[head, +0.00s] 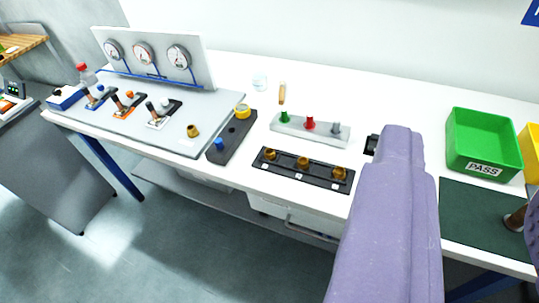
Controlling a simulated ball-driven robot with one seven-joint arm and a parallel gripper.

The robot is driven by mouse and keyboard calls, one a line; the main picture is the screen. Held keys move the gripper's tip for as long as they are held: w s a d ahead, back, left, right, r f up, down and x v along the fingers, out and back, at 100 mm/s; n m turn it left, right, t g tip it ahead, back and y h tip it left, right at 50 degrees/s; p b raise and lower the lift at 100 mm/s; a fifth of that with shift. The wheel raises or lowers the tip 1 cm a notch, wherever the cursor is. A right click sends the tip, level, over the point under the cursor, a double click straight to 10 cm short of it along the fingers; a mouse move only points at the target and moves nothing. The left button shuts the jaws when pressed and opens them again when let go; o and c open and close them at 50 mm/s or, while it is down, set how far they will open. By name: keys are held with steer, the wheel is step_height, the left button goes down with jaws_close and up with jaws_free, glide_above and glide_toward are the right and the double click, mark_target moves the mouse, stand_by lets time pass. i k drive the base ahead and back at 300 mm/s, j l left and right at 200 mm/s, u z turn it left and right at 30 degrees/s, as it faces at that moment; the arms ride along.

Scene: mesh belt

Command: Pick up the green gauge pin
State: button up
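The green gauge pin (284,116) stands upright at the left end of a light grey rack (330,136) on the white bench. A red pin (310,123) stands in the middle of the rack and a grey pin (336,128) at its right end. No gripper fingers can be made out in this view. A purple arm link of mine rises at the right of the rack, apart from the green pin in the picture.
A black strip with brass knobs (303,162) lies in front of the rack. A dark block with blue and yellow knobs (233,138) is left. A wooden-handled tool (282,93) stands behind. A green PASS bin (483,140) and dark green mat (480,215) are right.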

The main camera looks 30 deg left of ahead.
mark_target(284, 112)
steer(key=i+j, duration=1.55)
steer(key=i, duration=0.3)
